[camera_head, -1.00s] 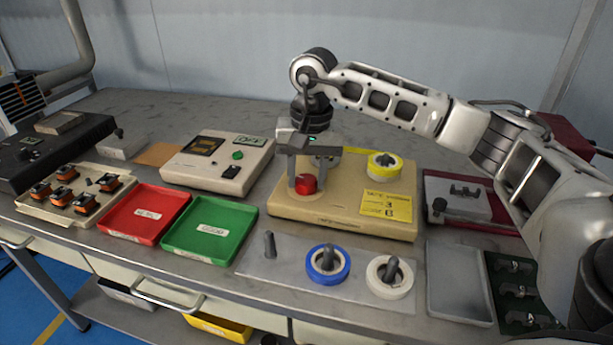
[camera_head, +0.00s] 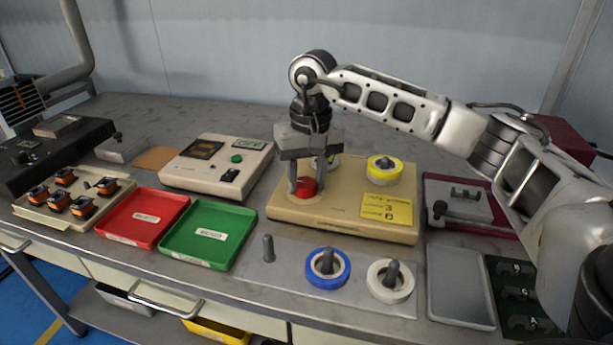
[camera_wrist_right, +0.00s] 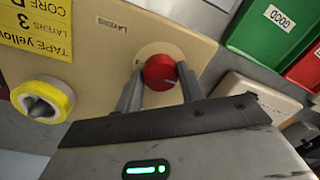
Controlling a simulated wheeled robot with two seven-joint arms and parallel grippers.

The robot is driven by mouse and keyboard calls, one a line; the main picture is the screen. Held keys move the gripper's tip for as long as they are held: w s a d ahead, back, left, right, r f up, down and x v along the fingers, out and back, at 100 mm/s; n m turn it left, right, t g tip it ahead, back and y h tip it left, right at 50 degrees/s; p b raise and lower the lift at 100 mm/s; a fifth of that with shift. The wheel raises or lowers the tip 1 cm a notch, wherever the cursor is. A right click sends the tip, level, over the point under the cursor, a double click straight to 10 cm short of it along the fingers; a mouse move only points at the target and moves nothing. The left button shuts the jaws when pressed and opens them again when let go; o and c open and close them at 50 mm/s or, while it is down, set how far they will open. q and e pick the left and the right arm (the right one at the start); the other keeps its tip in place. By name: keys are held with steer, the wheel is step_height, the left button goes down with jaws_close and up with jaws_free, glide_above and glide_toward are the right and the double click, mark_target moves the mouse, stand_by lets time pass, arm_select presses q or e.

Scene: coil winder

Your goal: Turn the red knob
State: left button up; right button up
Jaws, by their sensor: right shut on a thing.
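The red knob (camera_head: 306,187) sits on the left part of the beige winder box (camera_head: 345,226). My right gripper (camera_head: 305,186) comes down over it from above, with one finger on each side. In the right wrist view, the red knob (camera_wrist_right: 160,72) lies between the two fingertips (camera_wrist_right: 160,82), and the gripper is shut on it. The knob is still on its round pale base. My left gripper is not in view.
A yellow tape roll (camera_head: 384,170) stands on the box to the right. Blue (camera_head: 340,270) and white (camera_head: 379,287) rolls stand on pegs in front. Red (camera_head: 127,233) and green (camera_head: 228,230) trays and a meter box (camera_head: 188,180) are to the left.

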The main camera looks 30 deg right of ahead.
mark_target(312, 182)
steer(key=shift+r, duration=0.15)
steer(key=o, duration=1)
steer(key=shift+c, duration=0.2)
arm_select(q)
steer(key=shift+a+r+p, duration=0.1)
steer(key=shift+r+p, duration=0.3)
steer(key=shift+p, duration=0.65)
arm_select(e)
step_height(312, 182, up, 16)
steer(key=shift+s+d, duration=0.15)
steer(key=shift+d, duration=0.25)
